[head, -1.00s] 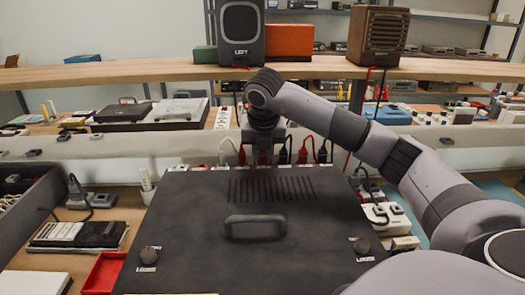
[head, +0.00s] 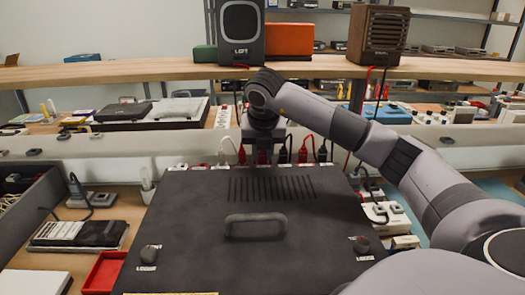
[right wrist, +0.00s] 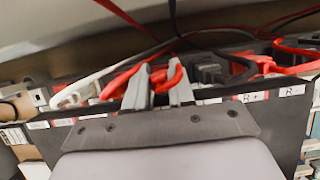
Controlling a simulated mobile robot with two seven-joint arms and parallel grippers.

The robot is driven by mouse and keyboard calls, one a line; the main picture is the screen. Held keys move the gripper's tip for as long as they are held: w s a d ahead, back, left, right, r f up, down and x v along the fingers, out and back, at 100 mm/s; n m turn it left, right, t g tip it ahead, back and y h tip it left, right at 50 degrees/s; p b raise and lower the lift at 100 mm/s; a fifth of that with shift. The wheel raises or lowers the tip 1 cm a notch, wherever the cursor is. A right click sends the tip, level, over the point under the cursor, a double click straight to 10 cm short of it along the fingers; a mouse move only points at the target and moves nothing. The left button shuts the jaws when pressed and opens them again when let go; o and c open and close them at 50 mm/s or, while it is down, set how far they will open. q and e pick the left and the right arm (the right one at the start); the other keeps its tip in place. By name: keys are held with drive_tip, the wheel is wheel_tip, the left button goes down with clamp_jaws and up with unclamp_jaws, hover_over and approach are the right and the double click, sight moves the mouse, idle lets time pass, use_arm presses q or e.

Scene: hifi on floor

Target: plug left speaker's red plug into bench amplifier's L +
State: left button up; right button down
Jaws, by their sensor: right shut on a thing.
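The bench amplifier (head: 185,215) is a large black box with a handle and slots on top. It fills the front middle of the head view. The left speaker (head: 240,50), marked LEFT, stands on the wooden shelf above it. My right gripper (head: 264,160) is at the amplifier's far edge, pointing down. In the right wrist view its fingers (right wrist: 158,88) are shut on a red plug (right wrist: 167,77), by the row of sockets. The labels R + (right wrist: 252,97) and R - (right wrist: 292,90) show to the right. The L + socket and the plug's tip are hidden. My left gripper is not in view.
Other plugs crowd the far edge: a white one (head: 226,150) and a red one (head: 242,154) left of the gripper, and several black and red ones to the right. A wooden speaker (head: 378,35) stands on the shelf. A red tray (head: 105,272) lies front left.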

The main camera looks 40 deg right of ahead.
drive_tip(key=c, duration=0.9)
unclamp_jaws()
drive_tip(key=shift+w+d+r+p+v, duration=0.2)
drive_tip(key=shift+p+v, duration=0.5)
drive_tip(key=shift+v, duration=1.25)
drive_tip(key=shift+w+d+r+p+v, duration=0.2)
drive_tip(key=shift+p+v, duration=0.55)
drive_tip(key=shift+v, duration=1.25)
drive_tip(key=shift+w+d+p+v, duration=0.3)
drive_tip(key=shift+p+v, duration=0.4)
drive_tip(key=shift+v, duration=1.25)
drive_tip(key=shift+a, duration=0.1)
